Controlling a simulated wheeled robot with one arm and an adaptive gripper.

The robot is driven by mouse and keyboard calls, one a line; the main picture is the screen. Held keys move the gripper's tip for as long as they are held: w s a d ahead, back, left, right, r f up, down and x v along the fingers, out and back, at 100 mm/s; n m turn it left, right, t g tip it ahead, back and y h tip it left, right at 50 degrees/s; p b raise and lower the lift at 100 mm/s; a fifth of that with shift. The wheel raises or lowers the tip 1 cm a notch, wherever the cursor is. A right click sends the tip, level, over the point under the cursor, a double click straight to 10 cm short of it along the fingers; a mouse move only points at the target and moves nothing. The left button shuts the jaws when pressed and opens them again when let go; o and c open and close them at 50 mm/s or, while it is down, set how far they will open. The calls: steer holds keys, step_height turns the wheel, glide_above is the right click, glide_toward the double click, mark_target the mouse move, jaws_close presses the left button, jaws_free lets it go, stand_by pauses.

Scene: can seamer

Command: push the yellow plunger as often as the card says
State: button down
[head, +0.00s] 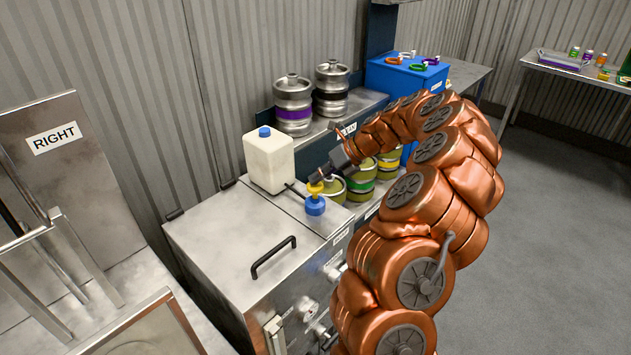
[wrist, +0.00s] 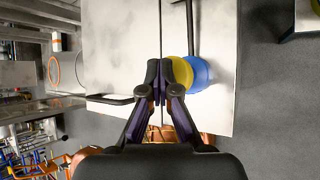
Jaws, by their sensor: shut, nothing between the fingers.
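The yellow plunger (head: 315,187) sits on top of a blue pump body (head: 315,206) on the steel cabinet's top. My gripper (head: 313,178) is just above the plunger in the head view, with its fingers shut and empty. In the wrist view the closed fingertips (wrist: 163,72) overlap the left part of the yellow plunger (wrist: 181,72), and the blue body (wrist: 201,74) shows to its right. I cannot tell whether the fingertips touch the plunger. I cannot make out a card with a number.
A white jug (head: 268,163) with a blue cap stands behind the pump. The steel cabinet (head: 215,240) has a black handle (head: 273,257) on its lid. Kegs (head: 293,105) stand on a shelf behind, and a blue box (head: 405,75) is farther back.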

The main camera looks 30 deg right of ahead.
mark_target(317, 185)
steer(key=shift+f, duration=0.1)
stand_by(0.3)
steer(key=shift+f+p, duration=0.3)
steer(key=shift+p, duration=0.15)
steer(key=shift+r+p, duration=0.2)
steer(key=shift+p, duration=0.2)
steer(key=shift+r+p, duration=0.2)
steer(key=shift+p, duration=0.25)
step_height(317, 185, up, 6)
steer(key=p, duration=0.6)
